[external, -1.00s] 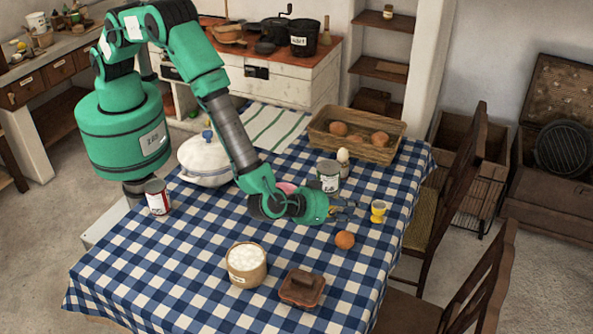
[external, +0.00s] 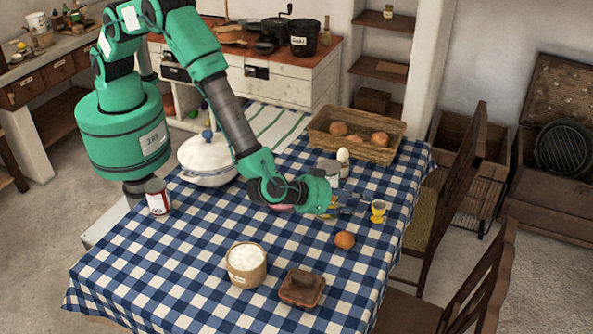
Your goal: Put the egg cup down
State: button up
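A yellow egg cup (external: 378,211) stands upright on the checked tablecloth near the table's right edge, with something pale in its mouth. My gripper (external: 364,206) is just left of it, low over the cloth, with its fingers spread and pointing at the cup. The fingertips are very close to the cup; whether they touch it I cannot tell. A brown egg (external: 344,240) lies on the cloth in front. A white egg (external: 343,155) stands upright behind my gripper; what it rests on is partly hidden.
A labelled can (external: 329,168) stands behind my wrist, partly hidden. A wicker basket (external: 347,151) with brown round items is at the back. The front-right cloth is clear.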

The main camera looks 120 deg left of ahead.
notch_tip(320, 180, up, 25)
jog(key=d+m+t+h, duration=0.3)
jog(key=h, duration=0.3)
jog(key=s+r+m+h, duration=0.3)
jog(key=s+r+h, duration=0.1)
jog(key=s+r, duration=1.05)
jog(key=s+a+r+m+g+h, duration=0.1)
jog(key=s+r+g, duration=0.1)
jog(key=s, duration=1)
jog(key=s+a+r+m+g+h, duration=0.1)
jog(key=s+a+r+m, duration=0.15)
jog(key=s, duration=0.95)
jog(key=s+a+f+g+y, duration=0.1)
jog(key=s+a+f, duration=0.1)
jog(key=s, duration=0.6)
jog(key=s+a+f+g+y, duration=0.1)
jog(key=s+a+f, duration=0.1)
jog(key=s, duration=0.7)
jog(key=s+a+f+g+y, duration=0.1)
jog(key=s+a, duration=0.3)
jog(key=s, duration=0.5)
jog(key=shift+s+a+f, duration=0.25)
jog(key=shift+a+f, duration=0.1)
jog(key=shift+f, duration=0.3)
jog(key=shift+n, duration=0.25)
